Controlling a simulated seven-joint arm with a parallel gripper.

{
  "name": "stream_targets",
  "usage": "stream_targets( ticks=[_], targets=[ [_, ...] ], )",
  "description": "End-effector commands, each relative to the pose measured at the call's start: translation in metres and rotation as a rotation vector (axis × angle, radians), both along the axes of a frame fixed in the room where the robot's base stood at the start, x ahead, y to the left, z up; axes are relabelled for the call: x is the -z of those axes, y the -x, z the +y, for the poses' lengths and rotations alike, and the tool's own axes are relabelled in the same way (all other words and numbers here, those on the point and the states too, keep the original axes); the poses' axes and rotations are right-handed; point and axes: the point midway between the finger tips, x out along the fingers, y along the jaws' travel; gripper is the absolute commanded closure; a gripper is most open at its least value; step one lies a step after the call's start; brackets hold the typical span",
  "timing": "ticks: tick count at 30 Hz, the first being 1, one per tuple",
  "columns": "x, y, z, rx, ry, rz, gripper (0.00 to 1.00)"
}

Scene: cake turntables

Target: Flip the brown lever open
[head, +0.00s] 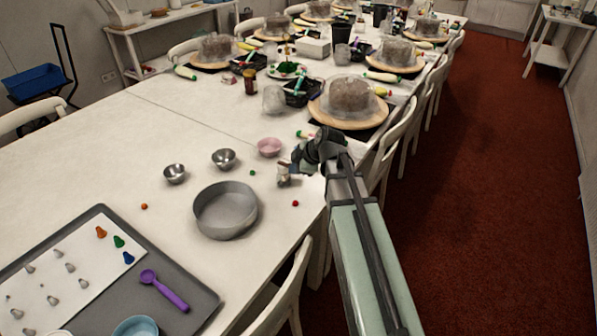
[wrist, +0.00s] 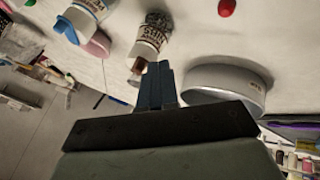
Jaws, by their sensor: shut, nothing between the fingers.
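I cannot make out a clear brown lever in either view. A small whitish container with a brownish part (head: 284,178) stands on the table beside my gripper (head: 297,169). In the wrist view, a white container with dark print (wrist: 151,34) lies just beyond my gripper (wrist: 157,68), with a small brownish end (wrist: 138,66) near the fingertips. My gripper is shut and empty. Its fingers are close to this container; I cannot tell whether they touch it.
A grey round pan (head: 226,211) stands left of my gripper. Two metal bowls (head: 223,159) (head: 175,174), a pink bowl (head: 269,147) and small coloured balls are nearby. A cake on a turntable (head: 348,103) stands behind. White chairs (head: 393,150) line the right table edge.

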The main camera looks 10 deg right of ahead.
Motion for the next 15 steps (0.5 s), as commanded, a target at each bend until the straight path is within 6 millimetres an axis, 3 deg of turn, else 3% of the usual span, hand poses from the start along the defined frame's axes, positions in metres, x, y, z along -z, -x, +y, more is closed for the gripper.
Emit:
stream_targets(
  ticks=[4, 15],
  targets=[
    [0.0001, -0.0093, -0.0001, 0.0, 0.0, 0.0, 1.0],
    [0.0001, -0.0104, 0.0001, 0.0, 0.0, 0.0, 1.0]
  ],
)
